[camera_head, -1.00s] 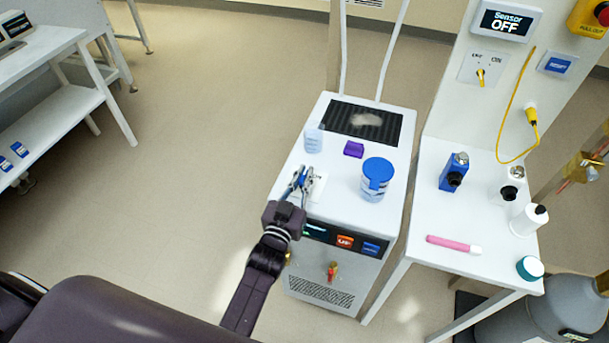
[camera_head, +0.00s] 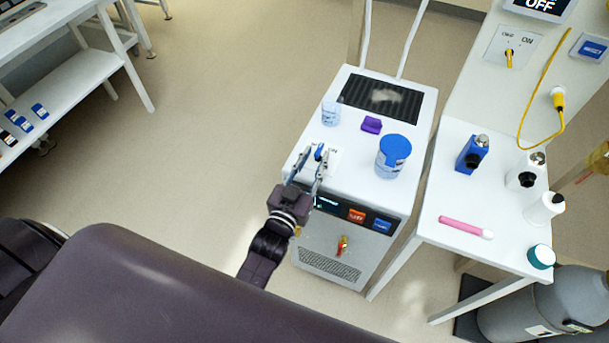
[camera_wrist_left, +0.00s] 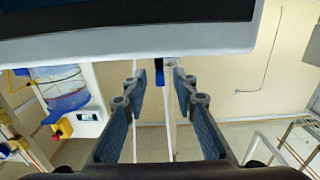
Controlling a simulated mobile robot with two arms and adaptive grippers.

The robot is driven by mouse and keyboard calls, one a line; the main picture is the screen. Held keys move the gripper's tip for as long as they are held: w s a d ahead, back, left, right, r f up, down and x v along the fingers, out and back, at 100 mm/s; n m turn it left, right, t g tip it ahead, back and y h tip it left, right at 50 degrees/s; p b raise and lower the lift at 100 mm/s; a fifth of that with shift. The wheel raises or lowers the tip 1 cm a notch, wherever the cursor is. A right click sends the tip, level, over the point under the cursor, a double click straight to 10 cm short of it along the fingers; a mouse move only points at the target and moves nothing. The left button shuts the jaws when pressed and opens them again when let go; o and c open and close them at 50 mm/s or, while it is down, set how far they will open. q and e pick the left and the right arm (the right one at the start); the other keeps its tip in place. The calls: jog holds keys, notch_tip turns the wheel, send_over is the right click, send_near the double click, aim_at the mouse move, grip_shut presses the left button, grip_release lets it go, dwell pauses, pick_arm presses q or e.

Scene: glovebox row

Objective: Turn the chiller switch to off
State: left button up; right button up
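The chiller (camera_head: 345,215) is a white cabinet with a dark grille on top and a display strip on its front. The chiller switch (camera_head: 318,152) is a small blue knob on a white plate on the top, near the front left. Its setting is too small to read. My left gripper (camera_head: 312,164) is open at the switch, one finger to each side. In the left wrist view, a blue piece, seemingly the knob (camera_wrist_left: 158,70), shows beyond the gap between the open fingers (camera_wrist_left: 160,88). I cannot tell whether they touch it. My right gripper is out of view.
A blue-lidded jar (camera_head: 392,158), a purple block (camera_head: 371,125) and a clear cup (camera_head: 331,113) stand on the chiller. The side table (camera_head: 450,190) at right holds bottles and a pink marker (camera_head: 466,227). A yellow-knobbed wall switch (camera_head: 509,58) is above it.

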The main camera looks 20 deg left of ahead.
pick_arm(q)
jog(key=s, duration=0.8)
jog(key=shift+a, duration=0.15)
